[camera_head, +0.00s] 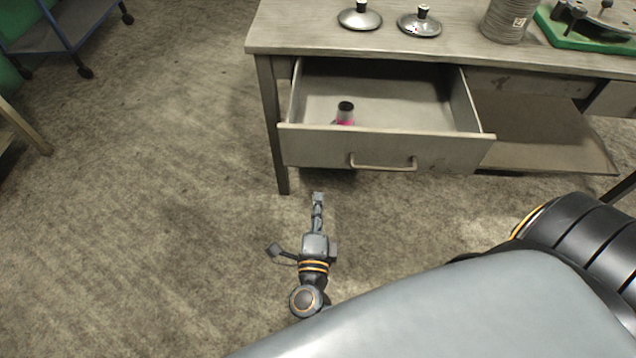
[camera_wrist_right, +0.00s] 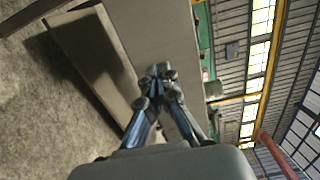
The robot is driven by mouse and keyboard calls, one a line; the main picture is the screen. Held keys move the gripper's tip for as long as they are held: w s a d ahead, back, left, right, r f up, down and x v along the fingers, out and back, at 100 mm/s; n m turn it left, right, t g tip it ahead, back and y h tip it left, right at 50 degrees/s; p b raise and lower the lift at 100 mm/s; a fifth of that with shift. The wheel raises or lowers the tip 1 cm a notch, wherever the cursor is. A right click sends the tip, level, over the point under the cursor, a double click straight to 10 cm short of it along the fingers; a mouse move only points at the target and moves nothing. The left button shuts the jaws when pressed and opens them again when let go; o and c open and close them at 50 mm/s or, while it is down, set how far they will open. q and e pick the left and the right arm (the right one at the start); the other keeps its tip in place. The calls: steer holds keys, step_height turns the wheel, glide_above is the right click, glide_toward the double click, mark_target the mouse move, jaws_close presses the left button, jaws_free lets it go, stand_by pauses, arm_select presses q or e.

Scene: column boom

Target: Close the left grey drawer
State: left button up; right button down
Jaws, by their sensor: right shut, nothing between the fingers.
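The left grey drawer (camera_head: 385,146) is pulled out from under the desk top, its front facing me with a curved bar handle (camera_head: 383,163). A small bottle with a black cap and pink body (camera_head: 345,113) is inside it. My right gripper (camera_head: 318,197) is shut and empty, in front of the drawer and left of the handle in the head view, apart from the drawer front as far as I can tell. In the right wrist view the shut fingers (camera_wrist_right: 161,71) point toward a grey panel surface. My left gripper is not in view.
The grey desk (camera_head: 450,50) carries two metal lids (camera_head: 360,17), a ribbed grey cylinder (camera_head: 507,20) and a green-based device (camera_head: 590,25). A lower shelf panel (camera_head: 545,135) is right of the drawer. A blue cart (camera_head: 65,35) stands upper left.

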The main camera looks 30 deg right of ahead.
glide_toward(322, 149)
steer(key=p+x, duration=0.1)
steer(key=x, duration=0.5)
steer(key=shift+w+d, duration=0.2)
steer(key=shift+w, duration=0.2)
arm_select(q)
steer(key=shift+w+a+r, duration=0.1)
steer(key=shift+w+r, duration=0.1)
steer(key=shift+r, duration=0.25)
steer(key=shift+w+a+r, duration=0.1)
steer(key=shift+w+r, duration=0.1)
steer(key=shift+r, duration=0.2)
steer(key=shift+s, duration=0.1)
arm_select(e)
steer(key=shift+w, duration=0.1)
